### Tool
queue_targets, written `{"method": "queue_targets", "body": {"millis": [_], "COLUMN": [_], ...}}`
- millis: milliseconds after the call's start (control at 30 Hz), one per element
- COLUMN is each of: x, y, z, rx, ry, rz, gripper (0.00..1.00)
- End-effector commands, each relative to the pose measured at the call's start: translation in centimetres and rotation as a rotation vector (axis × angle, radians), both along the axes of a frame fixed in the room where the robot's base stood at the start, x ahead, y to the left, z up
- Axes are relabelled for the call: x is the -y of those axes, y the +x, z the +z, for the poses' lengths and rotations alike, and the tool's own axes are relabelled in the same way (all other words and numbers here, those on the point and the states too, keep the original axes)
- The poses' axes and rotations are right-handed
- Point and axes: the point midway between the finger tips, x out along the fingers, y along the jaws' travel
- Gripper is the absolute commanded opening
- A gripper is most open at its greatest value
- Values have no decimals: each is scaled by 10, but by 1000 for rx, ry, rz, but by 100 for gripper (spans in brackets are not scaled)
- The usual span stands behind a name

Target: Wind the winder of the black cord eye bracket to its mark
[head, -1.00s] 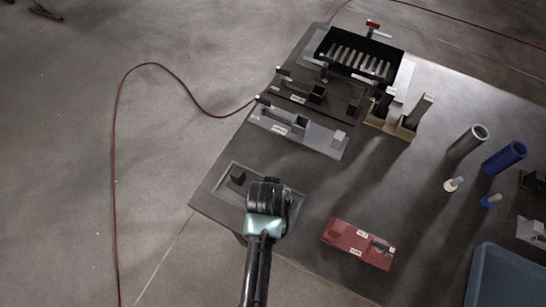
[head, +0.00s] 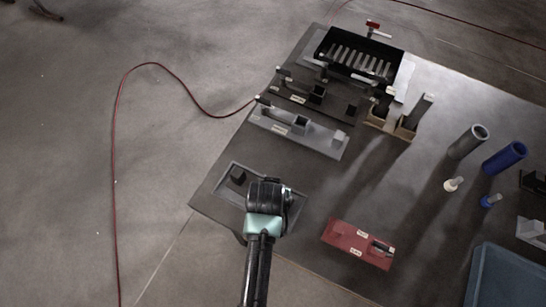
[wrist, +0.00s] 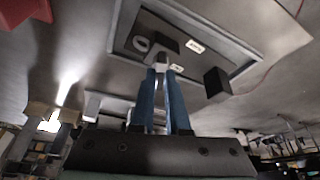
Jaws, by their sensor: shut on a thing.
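My gripper (wrist: 161,72) reaches down to a dark panel with a pale outline (wrist: 118,25) at the near left corner of the table. Its two blue fingers are shut on a small pale piece (wrist: 158,59), apparently the winder's grip. Beside it are a black block (wrist: 167,36), a pale ring (wrist: 141,44) and two white labels (wrist: 195,47); I take these for the black cord eye bracket. A black cube (wrist: 216,82) stands apart on the panel; the head view shows it too (head: 238,176). In the head view my wrist hides the held piece, and I cannot read the mark.
A red labelled block (head: 350,238) lies to the right. A grey bracket unit (head: 325,142) and a black one (head: 290,98) stand behind, with a black slotted tray (head: 330,50) beyond. Tubes, including a blue one (head: 505,158), and a blue-grey bin (head: 505,265) are at the right.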

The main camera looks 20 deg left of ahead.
Motion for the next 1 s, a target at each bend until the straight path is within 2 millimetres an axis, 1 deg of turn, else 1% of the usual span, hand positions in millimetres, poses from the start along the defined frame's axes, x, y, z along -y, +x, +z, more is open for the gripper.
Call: {"method": "queue_targets", "body": {"millis": [167, 367, 1000], "x": [0, -2, -5], "y": [0, 1, 3], "z": [1, 2, 0], "rx": [1, 1, 4], "ry": [0, 0, 0], "rz": [-48, -169, -763], "gripper": [0, 0, 0]}}
